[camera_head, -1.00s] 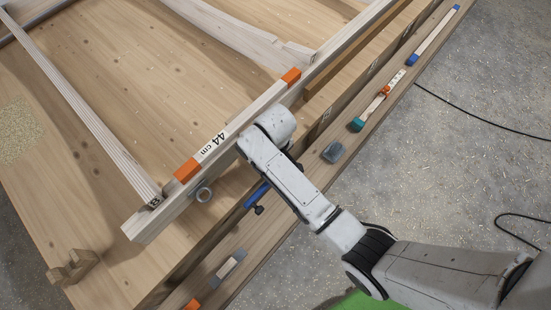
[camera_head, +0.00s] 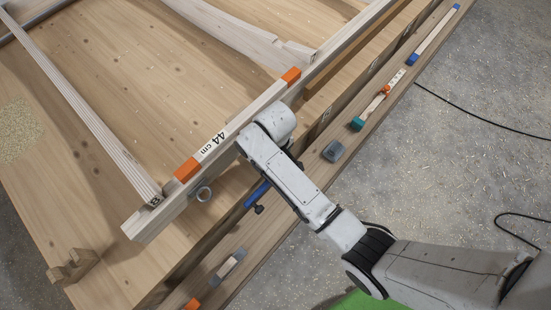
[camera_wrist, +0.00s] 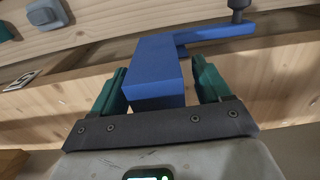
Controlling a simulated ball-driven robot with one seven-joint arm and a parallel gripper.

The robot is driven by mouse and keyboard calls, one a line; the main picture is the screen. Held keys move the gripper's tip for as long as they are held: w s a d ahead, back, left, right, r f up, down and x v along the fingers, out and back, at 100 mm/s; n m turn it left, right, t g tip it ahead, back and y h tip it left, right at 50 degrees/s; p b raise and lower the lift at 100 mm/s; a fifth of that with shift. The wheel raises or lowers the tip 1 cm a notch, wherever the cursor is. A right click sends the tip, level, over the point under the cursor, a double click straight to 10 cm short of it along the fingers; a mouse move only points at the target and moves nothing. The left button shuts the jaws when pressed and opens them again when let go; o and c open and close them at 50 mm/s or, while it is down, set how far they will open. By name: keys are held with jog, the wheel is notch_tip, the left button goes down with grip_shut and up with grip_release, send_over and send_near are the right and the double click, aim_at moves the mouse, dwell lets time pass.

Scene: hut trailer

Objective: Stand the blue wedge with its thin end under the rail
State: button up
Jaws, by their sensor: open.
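In the wrist view a blue block (camera_wrist: 156,68), taken as the blue wedge, sits between the green jaws of my gripper (camera_wrist: 160,66). The jaws are open, with a narrow gap at the right. A blue bar with a dark knob (camera_wrist: 216,34) shows behind the block; I cannot tell whether it is joined to it. In the head view part of a blue thing (camera_head: 257,194) with a dark knob shows beside my arm, which hides my fingers. The long pale rail (camera_head: 149,225) runs diagonally over the bench. Which end of the block is thin is unclear.
A stick marked 44 cm with orange ends (camera_head: 217,143) lies along the rail. A metal ring (camera_head: 203,194) is beside it. The bench's outer ledge holds a grey block (camera_head: 333,151), a teal-ended tool (camera_head: 358,123) and a blue-ended stick (camera_head: 413,58). A cable lies on the floor.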

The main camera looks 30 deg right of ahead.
notch_tip(320, 180, up, 10)
jog(key=shift+r, duration=0.1)
dwell(0.6)
jog(key=s+d+m, duration=0.1)
jog(key=s+d, duration=0.2)
jog(key=s, duration=0.4)
jog(key=s+d+m, duration=0.1)
jog(key=s+d, duration=0.2)
jog(key=s, duration=0.4)
jog(key=s+d+m+t, duration=0.1)
jog(key=s+d+m, duration=0.1)
jog(key=s, duration=0.5)
jog(key=shift+s+d+f, duration=0.35)
jog(key=shift+d+f, duration=0.05)
jog(key=shift+d, duration=0.4)
